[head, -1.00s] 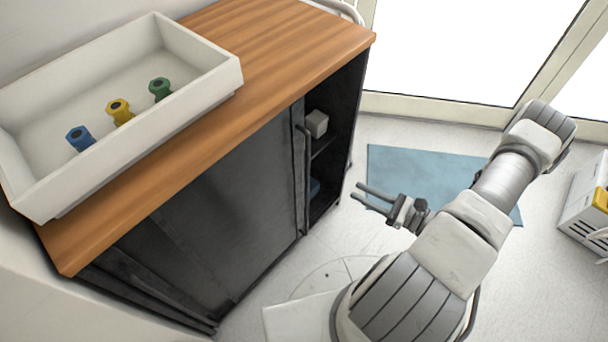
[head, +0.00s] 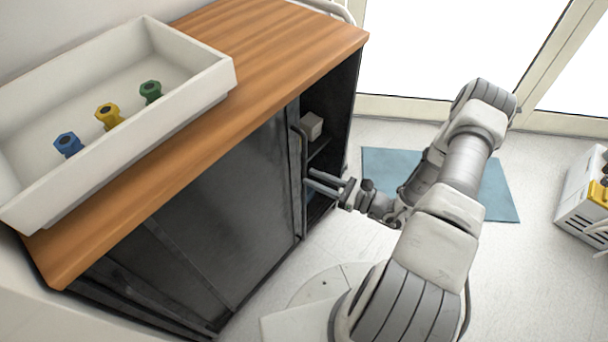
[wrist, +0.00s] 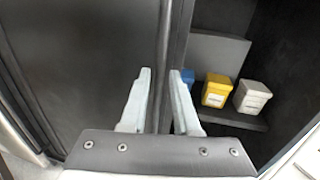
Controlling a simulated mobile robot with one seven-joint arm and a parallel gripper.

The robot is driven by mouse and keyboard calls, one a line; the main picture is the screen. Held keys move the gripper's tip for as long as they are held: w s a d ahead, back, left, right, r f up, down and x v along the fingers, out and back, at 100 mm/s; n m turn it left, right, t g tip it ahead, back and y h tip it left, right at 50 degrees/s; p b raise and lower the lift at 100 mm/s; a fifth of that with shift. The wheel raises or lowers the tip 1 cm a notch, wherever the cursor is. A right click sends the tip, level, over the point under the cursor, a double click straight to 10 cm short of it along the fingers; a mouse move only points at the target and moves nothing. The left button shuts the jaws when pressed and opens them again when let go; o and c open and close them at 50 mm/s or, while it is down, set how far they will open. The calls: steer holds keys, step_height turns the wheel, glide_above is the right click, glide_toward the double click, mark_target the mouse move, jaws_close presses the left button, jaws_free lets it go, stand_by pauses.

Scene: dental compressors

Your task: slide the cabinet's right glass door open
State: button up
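The cabinet's right door (head: 235,205) is a dark panel with a vertical bar handle (head: 297,150) along its right edge. To the right of this edge the cabinet is open and its shelves show. My gripper (head: 308,178) is at the handle, reaching in from the right. In the wrist view my gripper (wrist: 160,85) has its two pale fingers apart, one on each side of the dark upright handle (wrist: 170,60). Whether either finger touches the handle I cannot tell.
Inside the cabinet are a blue box (wrist: 188,88), a yellow box (wrist: 216,90) and a grey box (wrist: 251,96). A white tray (head: 190,97) with blue, yellow and green fittings stands on the wooden top (head: 290,50). A blue mat (head: 385,165) lies on the floor.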

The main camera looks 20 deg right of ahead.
mark_target(304, 174)
steer(key=shift+x, duration=1.9)
jaws_close()
